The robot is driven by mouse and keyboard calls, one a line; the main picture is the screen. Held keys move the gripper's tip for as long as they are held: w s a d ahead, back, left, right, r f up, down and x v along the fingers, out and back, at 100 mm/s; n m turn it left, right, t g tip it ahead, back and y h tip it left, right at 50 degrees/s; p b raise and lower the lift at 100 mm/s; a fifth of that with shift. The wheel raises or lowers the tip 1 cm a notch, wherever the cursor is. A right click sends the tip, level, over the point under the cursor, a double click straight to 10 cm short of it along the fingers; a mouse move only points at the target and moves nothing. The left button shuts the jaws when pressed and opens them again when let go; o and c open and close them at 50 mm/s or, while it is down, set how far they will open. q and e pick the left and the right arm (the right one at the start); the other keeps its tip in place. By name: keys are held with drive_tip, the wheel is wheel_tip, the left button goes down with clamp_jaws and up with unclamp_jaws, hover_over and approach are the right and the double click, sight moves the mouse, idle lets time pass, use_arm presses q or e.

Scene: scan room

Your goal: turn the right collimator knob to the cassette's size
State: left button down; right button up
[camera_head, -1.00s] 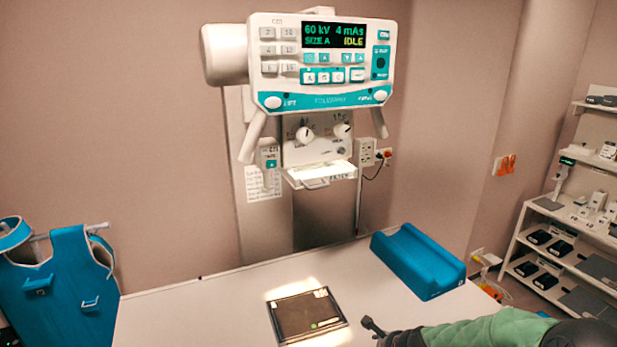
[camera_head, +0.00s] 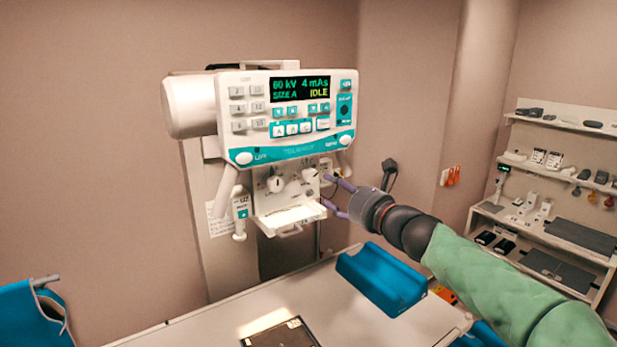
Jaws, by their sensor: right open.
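The x-ray head (camera_head: 285,115) hangs over the table, its display reading 60 kV, 4 mAs, SIZE A, IDLE. Below it is the collimator (camera_head: 270,200) with two pale knobs. The right collimator knob (camera_head: 310,174) is at the panel's upper right, and the left knob (camera_head: 275,184) is beside it. My right gripper (camera_head: 328,191) is open and empty, its two purple fingers pointing at the panel's right side, close to the right knob. I cannot tell whether they touch anything. The cassette (camera_head: 283,335) lies on the table at the bottom edge, partly cut off. My left gripper is not in view.
A blue positioning trough (camera_head: 382,279) lies on the table (camera_head: 210,325) below my right arm. The collimator's filter tray (camera_head: 290,217) juts out under the knobs. A handle hangs on either side of the head. Shelves (camera_head: 560,200) stand at the right.

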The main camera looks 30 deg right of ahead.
sight(313, 178)
drive_tip(key=w, duration=0.6)
drive_tip(key=w+p, duration=0.1)
drive_tip(key=w, duration=0.2)
drive_tip(key=shift+w+a+f, duration=0.1)
drive_tip(key=shift+w+a, duration=0.1)
drive_tip(key=shift+a, duration=0.2)
